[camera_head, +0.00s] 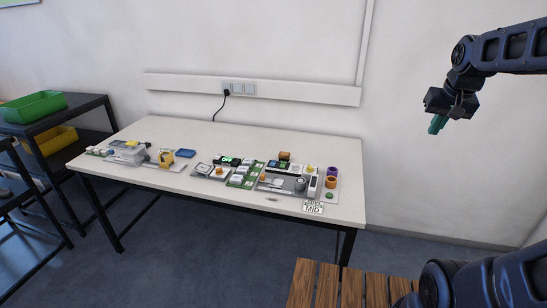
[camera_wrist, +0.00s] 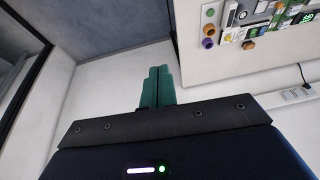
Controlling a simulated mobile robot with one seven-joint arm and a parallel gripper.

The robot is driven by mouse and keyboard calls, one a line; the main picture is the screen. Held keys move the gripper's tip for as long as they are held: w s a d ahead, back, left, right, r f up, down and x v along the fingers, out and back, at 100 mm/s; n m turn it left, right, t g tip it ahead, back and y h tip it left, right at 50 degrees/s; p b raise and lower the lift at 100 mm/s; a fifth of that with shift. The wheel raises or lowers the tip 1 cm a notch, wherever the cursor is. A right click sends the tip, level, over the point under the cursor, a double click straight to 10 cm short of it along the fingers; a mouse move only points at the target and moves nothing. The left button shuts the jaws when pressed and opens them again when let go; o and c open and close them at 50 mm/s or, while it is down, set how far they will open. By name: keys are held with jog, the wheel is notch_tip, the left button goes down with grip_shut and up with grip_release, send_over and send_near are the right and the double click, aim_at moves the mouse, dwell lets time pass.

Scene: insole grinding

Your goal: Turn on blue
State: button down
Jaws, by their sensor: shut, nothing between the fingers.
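My gripper (camera_head: 436,124) is raised at the upper right in the head view, to the right of the table and well apart from it. Its green fingers (camera_wrist: 157,86) are shut together with nothing between them in the wrist view. Several small devices and boards stand on the white table (camera_head: 240,138). Among them are a green-lit display (camera_head: 229,161) and a flat blue item (camera_head: 186,153). A blue switch or light cannot be made out at this size. In the wrist view the devices show upside down at the upper right.
A dark shelf with a green bin (camera_head: 33,106) is at the left. A wooden slatted surface (camera_head: 340,285) is at the bottom.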

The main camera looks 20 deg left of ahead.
jog(key=w+a+r, duration=0.1)
jog(key=w+a, duration=0.8)
jog(key=w, duration=0.5)
jog(key=g, duration=0.2)
send_over(274, 161)
jog(key=s, duration=0.2)
notch_tip(274, 161, down, 27)
jog(key=shift+s+a+r+h, duration=0.1)
jog(key=shift+a+h, duration=0.05)
jog(key=shift+h, duration=0.15)
jog(key=f, duration=0.4)
jog(key=w+f, duration=0.1)
jog(key=f, duration=0.4)
jog(key=w+f, duration=0.1)
jog(key=f, duration=0.3)
jog(key=shift+w+f, duration=0.2)
jog(key=shift+f, duration=0.2)
jog(key=shift+f, duration=0.1)
